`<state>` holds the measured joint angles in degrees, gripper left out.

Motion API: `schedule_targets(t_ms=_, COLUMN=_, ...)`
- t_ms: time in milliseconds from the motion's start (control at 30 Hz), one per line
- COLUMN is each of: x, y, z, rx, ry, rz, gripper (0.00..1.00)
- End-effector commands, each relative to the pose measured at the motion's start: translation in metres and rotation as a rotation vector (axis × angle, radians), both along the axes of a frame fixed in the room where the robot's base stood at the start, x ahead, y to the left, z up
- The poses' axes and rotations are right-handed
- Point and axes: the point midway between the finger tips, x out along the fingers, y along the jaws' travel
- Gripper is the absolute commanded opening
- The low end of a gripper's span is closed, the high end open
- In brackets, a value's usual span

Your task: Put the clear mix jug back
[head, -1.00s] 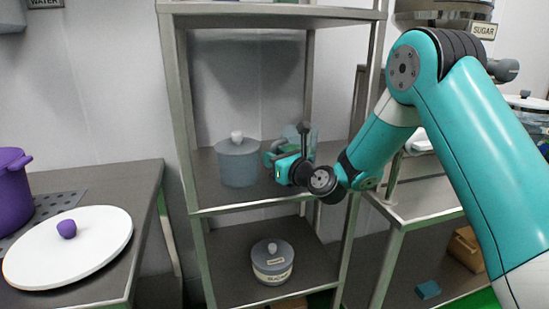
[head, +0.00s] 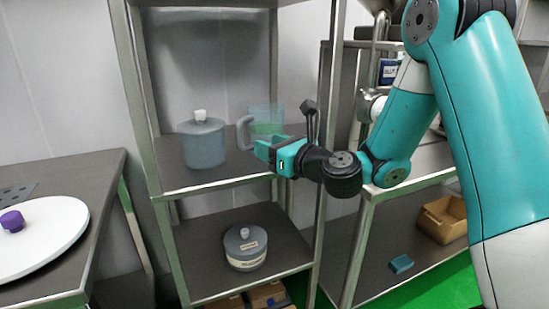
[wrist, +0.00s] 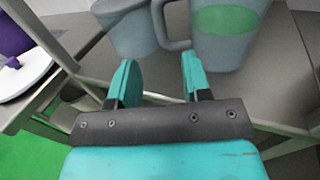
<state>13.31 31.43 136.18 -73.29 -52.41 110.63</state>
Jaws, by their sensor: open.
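The clear mix jug (head: 267,119), see-through with a green band and a handle on its left, stands upright on the middle shelf (head: 222,172) of the metal rack. It also shows at the top of the wrist view (wrist: 226,45). My gripper (head: 262,150) is in front of the jug, at the shelf's front edge. In the wrist view its two teal fingers (wrist: 158,82) are apart with nothing between them. The jug and its handle lie beyond the fingertips. My gripper hides the jug's lower part in the head view.
A grey lidded pot (head: 203,142) stands left of the jug on the same shelf. A labelled grey container (head: 245,247) sits on the shelf below. The rack's right post (head: 327,150) is close to my arm. A counter with a white lid (head: 45,240) is at left.

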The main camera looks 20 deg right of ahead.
Motion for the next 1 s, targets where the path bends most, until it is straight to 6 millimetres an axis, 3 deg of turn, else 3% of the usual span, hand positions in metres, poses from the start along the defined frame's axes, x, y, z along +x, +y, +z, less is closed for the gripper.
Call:
schedule_targets(t_ms=233, x=-0.013, y=-0.002, z=0.002, rx=-0.014, ry=-0.007, rz=0.011, gripper=0.44)
schedule_targets(t_ms=367, x=-0.03, y=0.033, z=0.01, rx=-0.227, ry=-0.071, rz=0.156, gripper=0.44)
schedule_targets(t_ms=467, x=-0.067, y=0.083, z=0.014, rx=-0.59, ry=-0.212, rz=0.406, gripper=0.44)
schedule_targets(t_ms=500, x=-0.088, y=0.102, z=0.012, rx=-0.767, ry=-0.294, rz=0.53, gripper=0.44)
schedule_targets(t_ms=633, x=-0.166, y=0.135, z=-0.003, rx=-1.321, ry=-0.624, rz=0.963, gripper=0.44)
schedule_targets(t_ms=800, x=-0.249, y=0.118, z=-0.02, rx=-1.778, ry=-1.06, rz=1.486, gripper=0.44)
schedule_targets(t_ms=900, x=-0.28, y=0.099, z=-0.023, rx=-1.883, ry=-1.249, rz=1.716, gripper=0.44)
schedule_targets(t_ms=1000, x=-0.298, y=0.085, z=-0.024, rx=-1.915, ry=-1.367, rz=1.862, gripper=0.44)
